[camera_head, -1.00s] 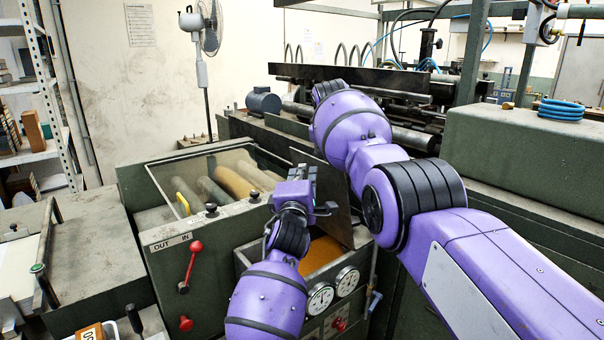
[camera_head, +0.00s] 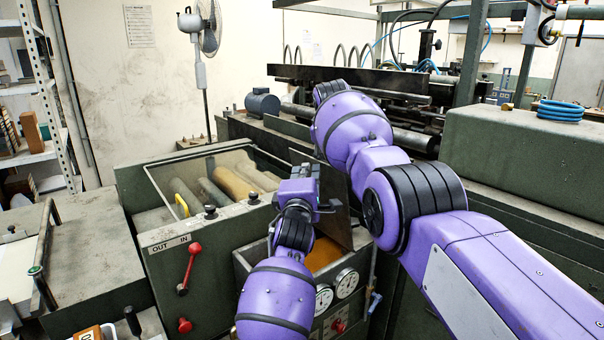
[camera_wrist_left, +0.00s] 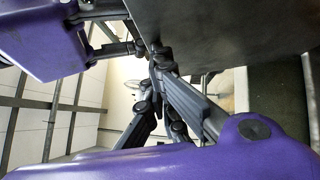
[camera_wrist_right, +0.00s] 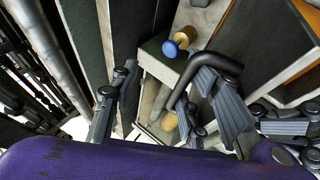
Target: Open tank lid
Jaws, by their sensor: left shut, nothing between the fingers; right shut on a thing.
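The tank lid (camera_head: 337,208) is a dark flat plate, tilted up steeply from the tank, with orange contents (camera_head: 322,252) visible below it. In the left wrist view it fills the upper right as a dark sheet (camera_wrist_left: 235,35). My left gripper (camera_head: 303,175) is shut and empty just left of the lid; whether it touches the lid is unclear. In the head view my right gripper is hidden behind my right arm. In the right wrist view the right gripper (camera_wrist_right: 165,105) is around a black bent handle (camera_wrist_right: 232,64), apparently the lid's; the exact contact is partly hidden.
A glass-topped green unit (camera_head: 160,225) with rollers inside stands left of the tank. A red-knobbed lever (camera_head: 190,268) and pressure gauges (camera_head: 346,282) are on the front. A green machine housing (camera_head: 520,150) fills the right side.

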